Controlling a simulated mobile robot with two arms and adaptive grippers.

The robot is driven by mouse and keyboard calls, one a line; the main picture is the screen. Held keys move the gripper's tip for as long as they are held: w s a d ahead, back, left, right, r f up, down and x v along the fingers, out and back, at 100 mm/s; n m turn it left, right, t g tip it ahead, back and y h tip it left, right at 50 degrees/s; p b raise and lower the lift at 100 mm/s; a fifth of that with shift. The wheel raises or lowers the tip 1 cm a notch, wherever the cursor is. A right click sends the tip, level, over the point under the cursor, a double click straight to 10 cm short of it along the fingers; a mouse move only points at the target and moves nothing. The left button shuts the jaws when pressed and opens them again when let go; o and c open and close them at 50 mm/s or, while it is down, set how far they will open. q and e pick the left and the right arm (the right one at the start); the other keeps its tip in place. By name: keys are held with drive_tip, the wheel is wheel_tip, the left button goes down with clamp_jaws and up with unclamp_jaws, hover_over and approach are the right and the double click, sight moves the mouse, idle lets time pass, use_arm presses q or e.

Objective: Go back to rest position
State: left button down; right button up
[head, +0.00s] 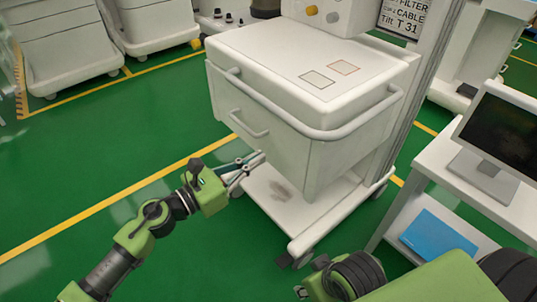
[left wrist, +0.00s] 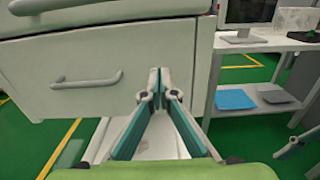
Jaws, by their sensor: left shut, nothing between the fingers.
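My left gripper (head: 254,159) reaches in from the left, in front of the white anaesthesia cart (head: 318,165), near the lower edge of its drawer body and above its base shelf. In the left wrist view my left gripper (left wrist: 159,76) has its fingertips together, with nothing between them. They appear in front of the drawer face, right of its handle; I cannot tell whether they touch it. Part of my right arm (head: 425,285) shows at the bottom right of the head view. Its fingertips are not clear there. A finger-like part shows at the right edge of the left wrist view.
The drawer handle (head: 248,124) and a rail (head: 310,127) stick out from the cart. A white side table (head: 433,165) with a monitor (head: 503,130) and a blue item (head: 438,236) stands at right. Open green floor (head: 60,185) lies at left. More carts stand behind.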

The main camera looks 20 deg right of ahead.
use_arm(q)
drive_tip(key=v, duration=0.5)
drive_tip(key=shift+f, duration=0.2)
